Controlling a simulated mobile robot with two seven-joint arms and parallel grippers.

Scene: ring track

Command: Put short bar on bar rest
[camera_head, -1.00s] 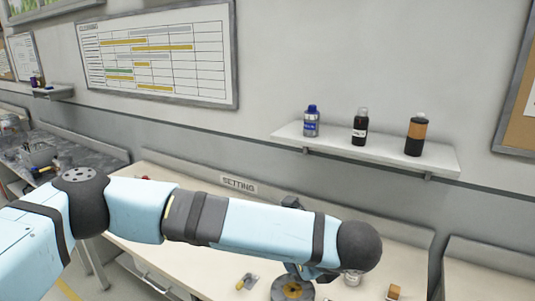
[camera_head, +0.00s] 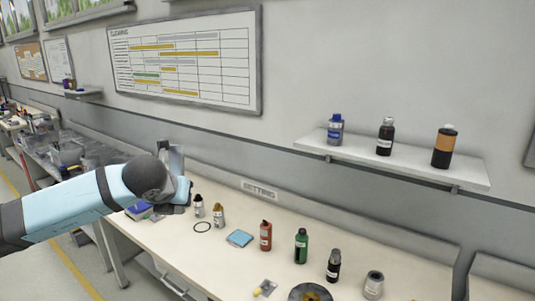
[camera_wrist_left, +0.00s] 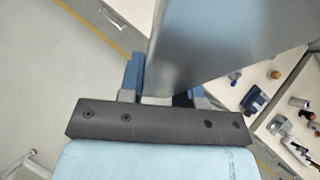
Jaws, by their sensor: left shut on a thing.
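My left gripper (camera_head: 178,188) is at the left end of the bench, seen partly behind its own wrist. It is shut on a flat, smooth grey metal bar (camera_head: 177,157), which stands up above the gripper. In the left wrist view the bar (camera_wrist_left: 215,45) is large and close, between the blue fingers of the gripper (camera_wrist_left: 165,96), and hides much of what lies beyond. I cannot pick out a bar rest with certainty. A small blue object (camera_head: 138,211) lies on the bench just below the gripper. My right gripper is not in view.
A wall shelf (camera_head: 400,165) holds three bottles. A grey cluttered bench (camera_head: 75,155) stands further left.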

